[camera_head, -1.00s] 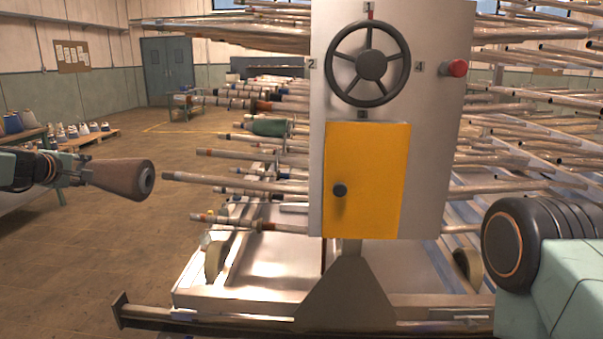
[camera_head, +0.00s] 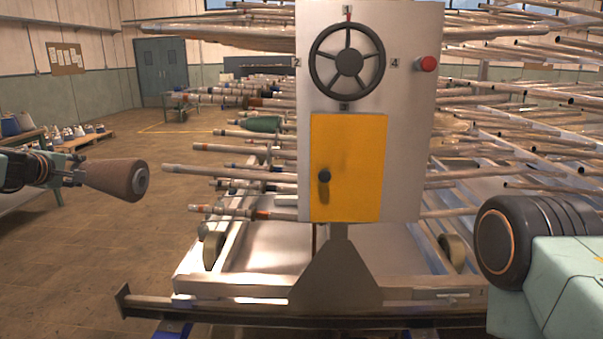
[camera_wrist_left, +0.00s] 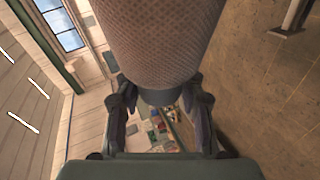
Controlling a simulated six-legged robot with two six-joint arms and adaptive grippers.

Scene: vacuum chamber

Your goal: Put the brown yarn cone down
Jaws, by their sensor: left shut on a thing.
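The brown yarn cone (camera_head: 115,178) is at the left of the head view, lying roughly level with its wide end to the right. My left gripper (camera_head: 78,173) is shut on its narrow end and holds it in the air. In the left wrist view the cone (camera_wrist_left: 158,45) fills the top middle, and the gripper's fingers (camera_wrist_left: 160,105) are on either side of its dark narrow end. The cone's wide end is apart from the nearest rack tube. My right gripper is not in view; part of my right arm shows at the lower right.
A large creel rack with many tubes (camera_head: 230,168) stands ahead, with a handwheel (camera_head: 347,62) and a yellow door (camera_head: 348,170). A pallet with cones (camera_head: 80,140) and a table (camera_head: 30,197) are at the left. Open brown floor (camera_head: 90,260) lies between.

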